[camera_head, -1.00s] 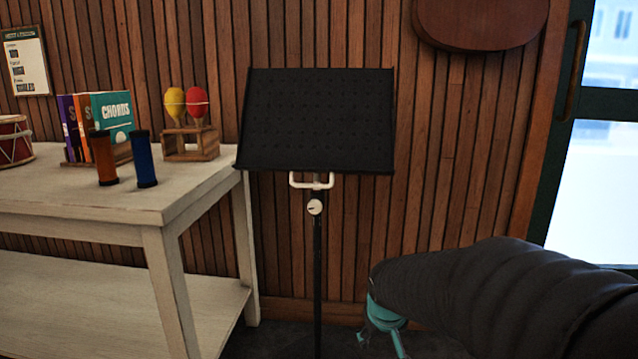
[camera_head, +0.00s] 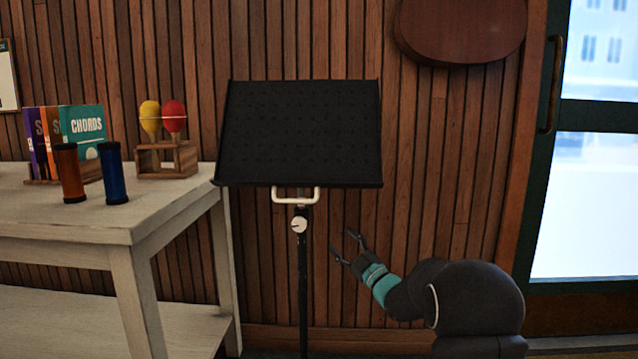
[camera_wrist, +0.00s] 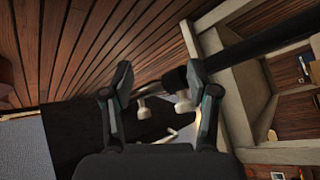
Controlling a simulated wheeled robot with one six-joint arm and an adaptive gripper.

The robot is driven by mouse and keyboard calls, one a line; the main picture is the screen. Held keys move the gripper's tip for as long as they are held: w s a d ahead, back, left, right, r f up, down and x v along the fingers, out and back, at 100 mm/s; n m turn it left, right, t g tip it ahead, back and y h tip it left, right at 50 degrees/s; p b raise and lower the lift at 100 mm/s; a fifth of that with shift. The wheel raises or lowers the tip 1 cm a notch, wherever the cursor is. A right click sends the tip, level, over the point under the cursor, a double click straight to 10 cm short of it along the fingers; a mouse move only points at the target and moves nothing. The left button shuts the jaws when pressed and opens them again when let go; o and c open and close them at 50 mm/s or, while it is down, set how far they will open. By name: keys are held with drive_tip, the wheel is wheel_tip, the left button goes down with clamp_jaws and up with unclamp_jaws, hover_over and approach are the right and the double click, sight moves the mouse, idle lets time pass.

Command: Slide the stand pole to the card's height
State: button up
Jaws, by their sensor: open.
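The black music stand has a tilted desk (camera_head: 300,130), a white handle (camera_head: 296,197) under it, a white round knob (camera_head: 299,225) and a thin dark pole (camera_head: 303,290). My gripper (camera_head: 343,247) is open and empty, right of the pole and slightly below the knob, apart from them. In the wrist view, the dark pole (camera_wrist: 255,42) runs up to the right, and small white parts of the stand show between and beyond my fingers (camera_wrist: 160,82). A framed white card (camera_head: 8,78) on the wall is cut off at the left edge; its writing is unreadable now.
A whitewashed table (camera_head: 90,222) stands close left of the stand, holding books (camera_head: 85,125), orange and blue tubes (camera_head: 112,175) and maracas in a wooden rack (camera_head: 167,160). A brown wooden body (camera_head: 465,30) hangs upper right, near a door (camera_head: 540,210).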

drive_tip(key=s+a+r+n+g+y, duration=0.1)
drive_tip(key=s+r+n+g+y, duration=0.1)
drive_tip(key=s+r+n+y, duration=0.3)
drive_tip(key=n+g+y, duration=0.3)
drive_tip(key=n+y, duration=0.1)
drive_tip(key=y, duration=0.1)
approach(300, 167)
drive_tip(key=w+a+r, duration=0.1)
drive_tip(key=a, duration=0.1)
drive_tip(key=w+a, duration=0.2)
drive_tip(key=w+a+r, duration=0.1)
drive_tip(key=w, duration=0.1)
drive_tip(key=shift+w+a+r+p, duration=0.2)
drive_tip(key=shift+a+r+p, duration=0.1)
drive_tip(key=shift+a+p, duration=0.1)
clamp_jaws()
